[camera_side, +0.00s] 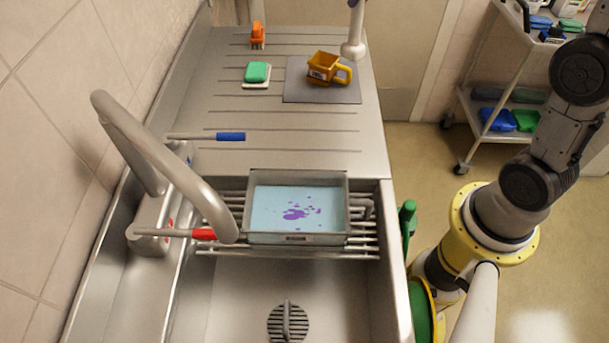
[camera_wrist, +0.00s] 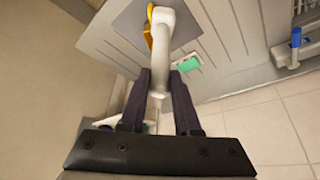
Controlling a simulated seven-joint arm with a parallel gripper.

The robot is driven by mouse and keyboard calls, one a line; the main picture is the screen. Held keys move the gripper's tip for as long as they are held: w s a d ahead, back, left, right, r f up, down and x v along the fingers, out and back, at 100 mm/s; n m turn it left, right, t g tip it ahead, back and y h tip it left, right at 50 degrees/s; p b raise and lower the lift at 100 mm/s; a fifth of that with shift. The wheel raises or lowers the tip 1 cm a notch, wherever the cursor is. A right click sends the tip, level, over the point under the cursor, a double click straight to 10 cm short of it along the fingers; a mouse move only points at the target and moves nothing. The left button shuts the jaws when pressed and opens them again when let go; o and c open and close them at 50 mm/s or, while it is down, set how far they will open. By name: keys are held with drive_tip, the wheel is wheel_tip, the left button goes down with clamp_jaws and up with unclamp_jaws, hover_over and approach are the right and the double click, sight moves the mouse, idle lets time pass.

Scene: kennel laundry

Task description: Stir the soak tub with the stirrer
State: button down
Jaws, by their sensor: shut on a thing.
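The soak tub (camera_side: 247,196) is a grey rectangular pan of pale blue liquid with a cluster of purple spots on its surface. It stands on a wire rack over the sink. My gripper (camera_wrist: 161,74) is out of the side view; in the wrist view its dark fingers are shut on a pale stirrer (camera_wrist: 163,45). The stirrer's lower part (camera_side: 355,32), with a rounded end, hangs in at the top of the side view near the far right edge of the drainboard, well apart from the tub. Its upper end is hidden in the side view.
A curved tap (camera_side: 165,150) arches close to the tub's left side. A yellow mug (camera_side: 323,70) on a grey mat (camera_side: 300,95), a green soap (camera_side: 257,72) and an orange brush (camera_side: 257,36) are on the drainboard. A cart (camera_side: 470,100) stands at right.

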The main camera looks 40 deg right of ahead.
drive_tip(key=shift+s+m+h, duration=0.2)
drive_tip(key=shift+m+h, duration=0.1)
drive_tip(key=shift+m, duration=0.3)
drive_tip(key=s+a, duration=0.4)
drive_tip(key=a, duration=0.6)
drive_tip(key=s+a+f+n+g, duration=0.1)
drive_tip(key=s+a, duration=0.3)
drive_tip(key=a, duration=0.7)
drive_tip(key=s+a+f+g, duration=0.1)
drive_tip(key=s+a, duration=0.3)
drive_tip(key=a, duration=0.7)
drive_tip(key=shift+f, duration=0.15)
wheel_tip(320, 180, down, 12)
drive_tip(key=shift+f, duration=0.7)
idle(2.8)
